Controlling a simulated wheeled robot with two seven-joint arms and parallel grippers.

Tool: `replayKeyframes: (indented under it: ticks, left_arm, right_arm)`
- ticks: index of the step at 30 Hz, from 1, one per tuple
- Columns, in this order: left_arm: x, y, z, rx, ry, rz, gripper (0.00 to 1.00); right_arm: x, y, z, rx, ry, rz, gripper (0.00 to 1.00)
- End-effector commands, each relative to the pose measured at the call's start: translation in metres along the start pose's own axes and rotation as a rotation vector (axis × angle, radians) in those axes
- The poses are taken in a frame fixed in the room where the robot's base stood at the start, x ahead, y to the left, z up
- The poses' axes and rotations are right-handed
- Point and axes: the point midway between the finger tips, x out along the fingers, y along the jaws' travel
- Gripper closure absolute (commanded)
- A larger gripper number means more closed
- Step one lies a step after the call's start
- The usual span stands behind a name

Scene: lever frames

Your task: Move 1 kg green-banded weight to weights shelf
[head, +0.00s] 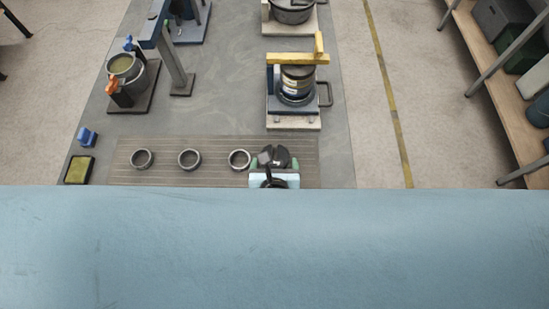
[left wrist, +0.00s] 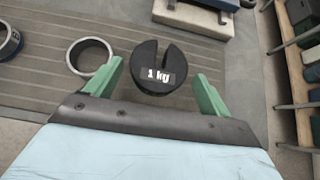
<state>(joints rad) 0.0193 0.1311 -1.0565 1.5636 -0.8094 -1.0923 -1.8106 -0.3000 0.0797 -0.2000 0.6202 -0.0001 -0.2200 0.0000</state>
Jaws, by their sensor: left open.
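A dark slotted weight (left wrist: 160,50) marked "1 kg" lies on the ribbed board (left wrist: 45,95) in the left wrist view. It also shows in the head view (head: 281,154), at the board's right end. No green band can be made out on it. My left gripper (left wrist: 160,82) has green fingers, spread apart with the weight between and just beyond them; whether they touch it is unclear. In the head view the left gripper (head: 274,166) is at the weight's near side. A wooden shelf (head: 490,85) stands at the right; I cannot tell if it is the weights shelf.
Three dark rings (head: 189,159) sit in a row on the board, left of the weight. A yellow-topped frame (head: 298,59) with stacked discs stands behind it. A lever stand with a pot (head: 123,66) is at the left. Bare grey tabletop (head: 215,100) lies between.

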Motion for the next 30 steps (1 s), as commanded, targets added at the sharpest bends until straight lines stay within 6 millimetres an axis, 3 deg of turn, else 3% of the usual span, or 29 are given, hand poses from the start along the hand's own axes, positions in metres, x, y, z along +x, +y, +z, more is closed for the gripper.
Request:
replayKeyframes:
  ticks: [7, 17, 30]
  left_arm:
    - [0.036, 0.0, 0.001, 0.0, -0.001, 0.0, 0.18]
    - [0.043, 0.0, 0.002, 0.0, 0.0, -0.001, 0.18]
    - [0.042, 0.001, 0.001, 0.0, 0.0, -0.001, 0.76]
  right_arm:
    - [0.004, 0.0, 0.001, 0.0, 0.0, 0.0, 0.04]
    - [0.005, 0.0, 0.001, 0.0, 0.0, 0.0, 0.04]
    - [0.005, 0.0, 0.001, 0.0, 0.0, 0.0, 0.04]
